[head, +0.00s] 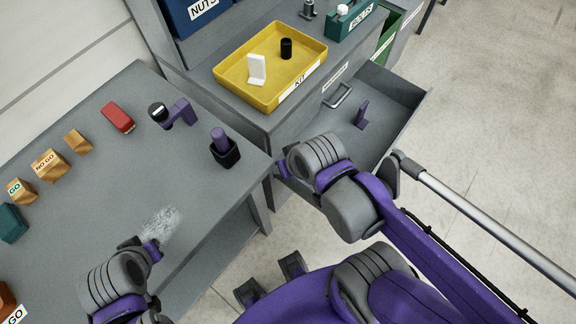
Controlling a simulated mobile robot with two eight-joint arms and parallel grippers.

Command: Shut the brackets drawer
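The open drawer (408,91) is grey and sticks out from the grey cabinet at the right. A purple bracket (361,114) stands inside it. A small label (335,78) and a metal handle (338,95) show on the cabinet face above the drawer; the label is too small to read surely. My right gripper (283,169) is by the drawer's near left end, and its arm hides part of the drawer. Contact and its finger opening cannot be told. My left gripper (146,246) is over the bench's front part, away from the drawer; its finger opening is unclear.
A yellow kit tray (223,72) on the cabinet holds a white bracket (257,70) and a black cylinder (286,48). The bench (95,185) carries wooden blocks, a red block (117,117) and a purple part in a black holder (224,153). Open floor (490,120) lies right of the drawer.

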